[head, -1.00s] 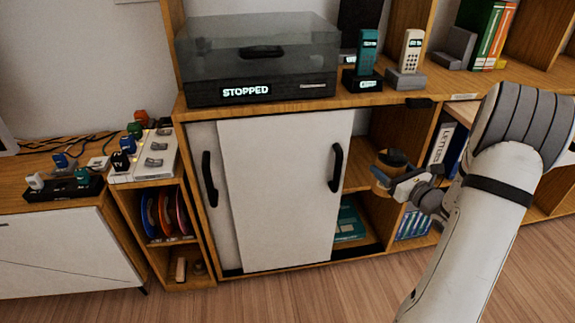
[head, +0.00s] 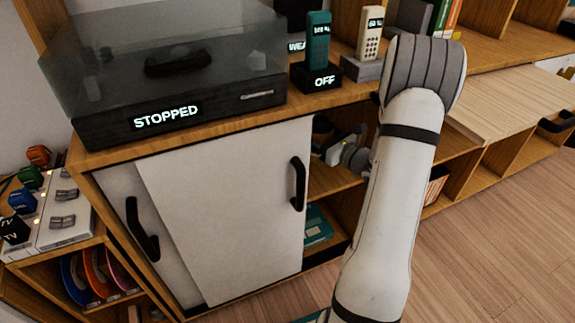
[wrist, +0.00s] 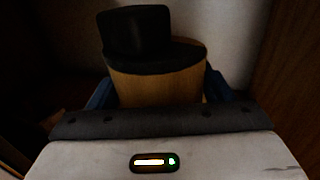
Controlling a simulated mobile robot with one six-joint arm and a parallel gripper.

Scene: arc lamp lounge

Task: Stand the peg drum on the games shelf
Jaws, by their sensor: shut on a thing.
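The peg drum (wrist: 155,86) is a light wooden cylinder with a black lid and a black knob on top. My gripper (wrist: 158,93) is shut on it, with blue fingers on both sides, and it looks upright. In the head view the drum (head: 322,127) and my gripper (head: 336,150) are in the cabinet's open right compartment, above the middle shelf board (head: 330,180). My arm and the cabinet top hide part of them. I cannot tell whether the drum touches the board, or whether this board is the games shelf.
A white sliding door (head: 225,215) with a black handle (head: 297,184) covers the cabinet's left side. A teal box (head: 317,226) lies on the compartment's floor. A turntable-like unit (head: 175,70) and two phones in stands, one teal (head: 317,45), stand on the cabinet top.

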